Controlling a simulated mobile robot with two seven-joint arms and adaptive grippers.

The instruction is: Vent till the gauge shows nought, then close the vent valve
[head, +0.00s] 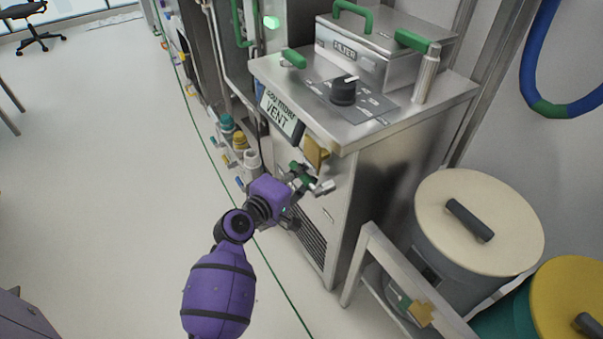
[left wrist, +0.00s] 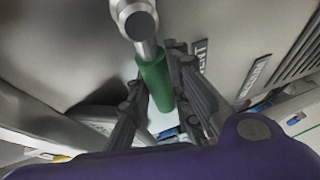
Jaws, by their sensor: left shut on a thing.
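My left gripper (head: 302,186) reaches the front of the steel cabinet (head: 385,175) and is shut on a green valve handle (head: 298,168). In the left wrist view, the green handle (left wrist: 153,82) lies between the two dark fingers, with a metal valve end (left wrist: 137,22) above it. A label that seems to read VENT (left wrist: 201,56) is beside the fingers. In the head view, a screen (head: 280,115) on the cabinet front shows the word VENT. I cannot make out a gauge reading. My right gripper is not in view.
A steel box marked FILTER (head: 380,60) and a black knob (head: 343,91) are on the cabinet top. A cream-lidded bin (head: 500,220) and a yellow-lidded bin (head: 575,295) stand at right, near a metal frame (head: 385,260).

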